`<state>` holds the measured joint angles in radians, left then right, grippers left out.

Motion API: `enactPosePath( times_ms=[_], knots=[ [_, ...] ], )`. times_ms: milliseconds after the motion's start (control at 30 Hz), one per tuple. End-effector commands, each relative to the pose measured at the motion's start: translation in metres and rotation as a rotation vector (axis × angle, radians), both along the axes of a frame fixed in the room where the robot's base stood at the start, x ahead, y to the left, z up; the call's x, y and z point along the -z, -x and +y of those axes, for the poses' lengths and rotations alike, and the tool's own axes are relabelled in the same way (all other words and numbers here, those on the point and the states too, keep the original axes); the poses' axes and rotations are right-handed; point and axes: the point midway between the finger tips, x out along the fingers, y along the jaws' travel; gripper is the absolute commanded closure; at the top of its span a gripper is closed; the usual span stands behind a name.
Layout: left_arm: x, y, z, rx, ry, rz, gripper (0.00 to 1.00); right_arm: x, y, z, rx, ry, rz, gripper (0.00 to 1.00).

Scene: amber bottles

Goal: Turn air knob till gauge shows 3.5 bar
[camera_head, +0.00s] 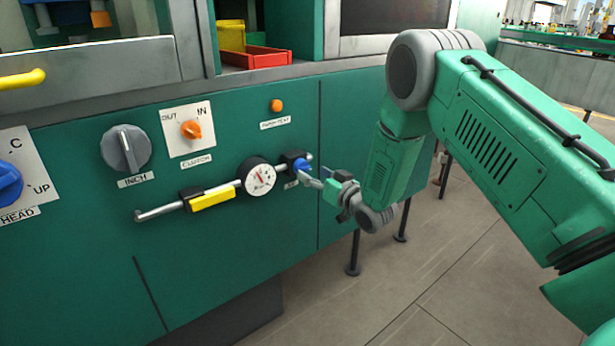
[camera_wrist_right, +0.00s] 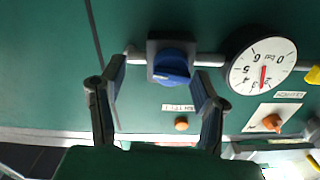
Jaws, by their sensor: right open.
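The blue air knob (camera_head: 301,166) sits on a black block at the right end of a grey pipe on the green machine front. It also shows in the right wrist view (camera_wrist_right: 171,68), between my fingertips. My right gripper (camera_head: 314,178) is open at the knob, with a finger to either side; in the wrist view (camera_wrist_right: 160,72) gaps show beside the knob. The round white gauge (camera_head: 258,177) is just left of the knob. In the wrist view the gauge (camera_wrist_right: 262,66) appears turned over, its red needle pointing down near the 3; the exact value is unclear. My left gripper is out of view.
A yellow-handled valve (camera_head: 210,199) is on the pipe left of the gauge. An orange button (camera_head: 277,105) is above the knob. An orange clutch knob (camera_head: 191,129) and a grey inch knob (camera_head: 125,149) are further left. Open floor lies right of the machine.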

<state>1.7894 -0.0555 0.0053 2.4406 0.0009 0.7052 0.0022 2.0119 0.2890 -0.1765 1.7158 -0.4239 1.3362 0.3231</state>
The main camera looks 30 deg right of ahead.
Motion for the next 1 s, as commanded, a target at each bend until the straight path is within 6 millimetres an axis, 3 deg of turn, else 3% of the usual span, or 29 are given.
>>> enactPosePath(
  times_ms=[200, 533, 567, 700, 1000],
  knots=[
    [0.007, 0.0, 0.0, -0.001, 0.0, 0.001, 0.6, -0.003, -0.025, 0.008, -0.003, 0.007, -0.003, 0.43],
    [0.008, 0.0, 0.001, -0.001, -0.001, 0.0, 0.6, 0.0, -0.027, 0.001, -0.001, -0.002, -0.001, 0.43],
    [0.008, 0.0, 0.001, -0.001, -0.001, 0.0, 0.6, 0.0, -0.027, 0.001, -0.001, -0.002, -0.001, 0.47],
    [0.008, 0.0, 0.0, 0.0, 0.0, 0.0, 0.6, 0.0, -0.027, 0.002, 0.001, 0.0, 0.0, 0.93],
    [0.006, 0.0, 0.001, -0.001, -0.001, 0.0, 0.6, -0.001, -0.027, 0.0, 0.004, -0.013, 0.002, 0.92]
  ],
)
